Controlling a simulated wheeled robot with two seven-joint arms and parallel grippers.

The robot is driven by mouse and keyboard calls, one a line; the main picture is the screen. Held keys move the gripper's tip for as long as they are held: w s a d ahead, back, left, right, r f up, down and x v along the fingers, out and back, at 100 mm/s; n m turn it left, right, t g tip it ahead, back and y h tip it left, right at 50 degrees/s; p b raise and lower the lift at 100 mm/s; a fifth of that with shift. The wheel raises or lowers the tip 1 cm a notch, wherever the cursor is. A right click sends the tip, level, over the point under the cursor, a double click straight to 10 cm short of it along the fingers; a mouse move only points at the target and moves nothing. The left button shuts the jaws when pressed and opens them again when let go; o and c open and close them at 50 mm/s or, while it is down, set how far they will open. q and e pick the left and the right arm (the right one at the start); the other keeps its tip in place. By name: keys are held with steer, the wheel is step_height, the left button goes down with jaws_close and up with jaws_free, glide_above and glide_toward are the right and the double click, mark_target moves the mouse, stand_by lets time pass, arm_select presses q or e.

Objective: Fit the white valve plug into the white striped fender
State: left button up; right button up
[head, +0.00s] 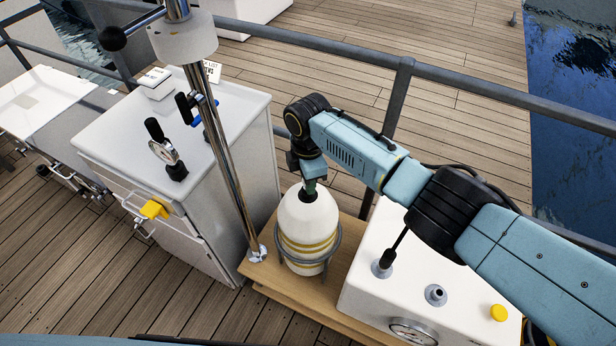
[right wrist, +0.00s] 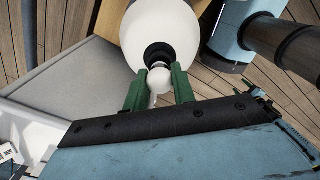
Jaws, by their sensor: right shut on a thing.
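The white striped fender (head: 308,218) stands upright in a grey ring stand (head: 306,262) and has yellow bands. Its black collar faces up and shows in the right wrist view (right wrist: 158,52). My right gripper (head: 310,187) points down over the fender's top. In the right wrist view its green fingers (right wrist: 159,84) are shut on the white valve plug (right wrist: 158,79). The plug is at the collar, in line with its opening. I cannot tell how deep it sits. In the head view the fingers hide the plug. My left gripper is not in view.
The stand is on a wooden board (head: 258,271) between a white cabinet (head: 215,185) and a white box (head: 375,292) with fittings. A chrome post (head: 228,172) rises just left of the fender. A grey railing (head: 300,42) runs behind.

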steer(key=shift+f, duration=0.3)
steer(key=o, duration=1)
steer(key=shift+r, duration=0.1)
steer(key=shift+o, duration=0.2)
step_height(320, 180, up, 13)
steer(key=p, duration=0.1)
steer(key=shift+r, duration=0.2)
